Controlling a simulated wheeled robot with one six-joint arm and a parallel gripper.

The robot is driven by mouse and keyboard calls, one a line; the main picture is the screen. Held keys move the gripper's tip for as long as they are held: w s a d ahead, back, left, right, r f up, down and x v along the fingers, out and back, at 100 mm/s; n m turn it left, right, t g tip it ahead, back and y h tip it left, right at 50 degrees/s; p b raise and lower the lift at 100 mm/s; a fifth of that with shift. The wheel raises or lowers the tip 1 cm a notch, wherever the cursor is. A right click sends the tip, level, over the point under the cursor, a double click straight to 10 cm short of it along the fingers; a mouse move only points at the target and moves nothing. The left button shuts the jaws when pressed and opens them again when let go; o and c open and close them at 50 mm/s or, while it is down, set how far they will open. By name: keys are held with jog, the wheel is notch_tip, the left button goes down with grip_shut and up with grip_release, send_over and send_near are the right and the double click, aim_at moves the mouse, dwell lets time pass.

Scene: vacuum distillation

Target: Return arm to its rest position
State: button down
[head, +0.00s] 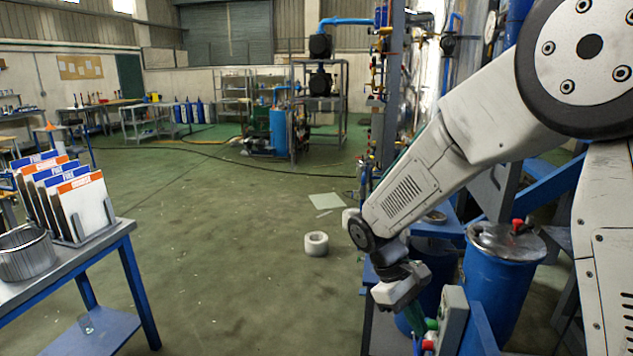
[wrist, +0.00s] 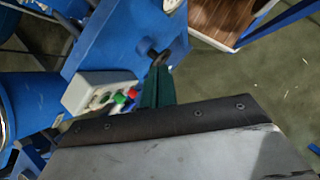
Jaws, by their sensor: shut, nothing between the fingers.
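My arm reaches down and leftward from the right side of the head view. My gripper (head: 416,324) points down beside a grey control box (head: 453,318) with green and red buttons. In the wrist view my gripper (wrist: 156,66) shows as narrow dark green fingers held together, with nothing between them. The control box (wrist: 82,96) is just left of the fingers there, on a blue frame (wrist: 115,45). In this view the fingers overlap the blue frame, and I cannot tell whether they touch it.
A blue drum (head: 505,290) with a metal lid and red cap stands right of the gripper. A table (head: 105,240) at left holds folders (head: 85,205) and a metal basket (head: 25,255). A white roll (head: 316,244) lies on the floor. The central floor is mostly open.

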jog(key=s+d+r+m+t+y, duration=0.2)
jog(key=s+r, duration=0.5)
jog(key=s, duration=0.4)
jog(key=s+d+r+m+t+y, duration=0.3)
jog(key=s+d+r+m, duration=0.2)
jog(key=s+r, duration=0.3)
jog(key=shift+s+r+m, duration=0.25)
jog(key=shift+s+m, duration=0.15)
jog(key=shift+s, duration=0.95)
